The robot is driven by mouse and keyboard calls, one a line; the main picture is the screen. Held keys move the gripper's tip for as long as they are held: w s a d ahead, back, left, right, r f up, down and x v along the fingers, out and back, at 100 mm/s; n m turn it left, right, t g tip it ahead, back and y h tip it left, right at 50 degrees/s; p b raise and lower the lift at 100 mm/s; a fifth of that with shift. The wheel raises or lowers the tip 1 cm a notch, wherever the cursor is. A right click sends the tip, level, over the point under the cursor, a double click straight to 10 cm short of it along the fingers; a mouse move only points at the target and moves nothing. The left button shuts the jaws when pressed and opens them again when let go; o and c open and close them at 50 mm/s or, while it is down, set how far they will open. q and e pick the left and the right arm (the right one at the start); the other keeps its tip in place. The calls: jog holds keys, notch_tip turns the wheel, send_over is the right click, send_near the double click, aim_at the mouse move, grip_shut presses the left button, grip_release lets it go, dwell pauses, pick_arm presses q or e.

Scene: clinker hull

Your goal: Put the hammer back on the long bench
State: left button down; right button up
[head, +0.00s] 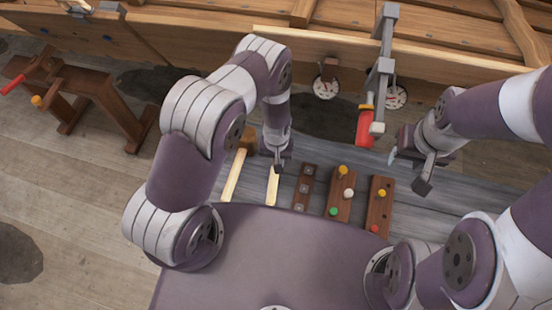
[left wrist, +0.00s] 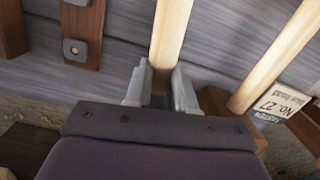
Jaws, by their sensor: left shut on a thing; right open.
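My left gripper (head: 278,160) is shut on a pale wooden handle, which I take to be the hammer (head: 272,187), over the grey long bench (head: 313,160). In the left wrist view the hammer's handle (left wrist: 172,35) runs up from between the two fingertips (left wrist: 160,90). The hammer's head is not clearly visible, and I cannot tell whether the hammer touches the bench. My right gripper (head: 408,172) is open and empty above the right part of the bench.
A wooden mallet (head: 233,173) lies left of the hammer. Dark wooden blocks (head: 341,208), some with coloured knobs, lie to the right. A grey clamp (head: 384,60) with a red handle hangs on the hull plank behind. A wooden trestle (head: 95,90) stands at left.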

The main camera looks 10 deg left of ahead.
pick_arm(q)
jog(key=shift+f+b, duration=0.3)
jog(key=shift+f, duration=0.05)
jog(key=c, duration=0.9)
grip_release()
jog(key=shift+o, duration=0.2)
notch_tip(320, 180, up, 8)
jog(key=p, duration=0.6)
jog(key=shift+p, duration=0.4)
jog(key=shift+s, duration=0.15)
